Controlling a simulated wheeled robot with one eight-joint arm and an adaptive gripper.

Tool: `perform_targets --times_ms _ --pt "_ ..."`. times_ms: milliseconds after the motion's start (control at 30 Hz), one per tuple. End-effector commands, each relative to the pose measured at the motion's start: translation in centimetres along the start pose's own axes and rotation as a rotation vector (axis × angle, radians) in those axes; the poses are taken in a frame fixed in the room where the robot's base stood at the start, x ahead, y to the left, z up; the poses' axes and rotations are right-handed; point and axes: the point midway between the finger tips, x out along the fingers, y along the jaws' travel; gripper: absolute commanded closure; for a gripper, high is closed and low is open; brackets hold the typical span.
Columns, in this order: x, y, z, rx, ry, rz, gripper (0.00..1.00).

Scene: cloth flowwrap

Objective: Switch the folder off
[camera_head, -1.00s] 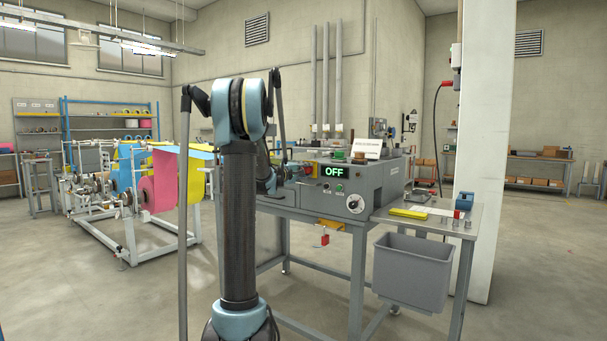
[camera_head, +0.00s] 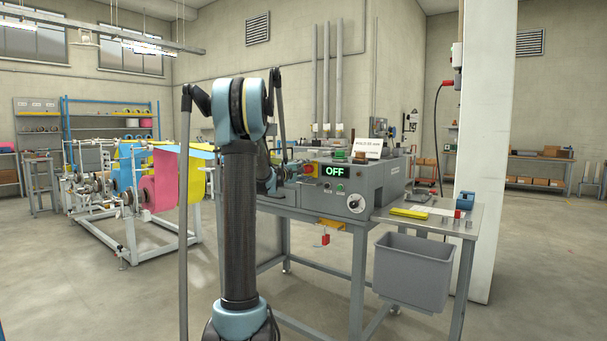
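The folder (camera_head: 385,183) is a grey machine on a steel stand, right of centre in the head view. Its display (camera_head: 334,171) reads OFF in green letters. A red part (camera_head: 324,239) hangs under a yellow piece at the front edge. My arm rises in front of the machine's left end.
A side table (camera_head: 440,222) at the right holds a yellow item (camera_head: 408,213) and a blue item (camera_head: 464,200). A grey bin (camera_head: 412,270) hangs below it. A white rack with pink, yellow and blue rolls (camera_head: 160,185) stands at the left. The floor at the right is open.

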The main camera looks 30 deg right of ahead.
Motion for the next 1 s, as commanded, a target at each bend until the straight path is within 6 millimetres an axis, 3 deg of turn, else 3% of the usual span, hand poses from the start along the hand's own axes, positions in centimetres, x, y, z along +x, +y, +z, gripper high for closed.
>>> perform_targets --times_ms 367,800,1000 --pt "-0.8 0.1 0.1 0.000 -0.001 0.001 0.48" --pt "-8.5 -0.1 -0.1 -0.001 0.000 0.000 0.48" --pt "-11.0 -0.1 -0.1 -0.001 0.000 0.000 0.48"
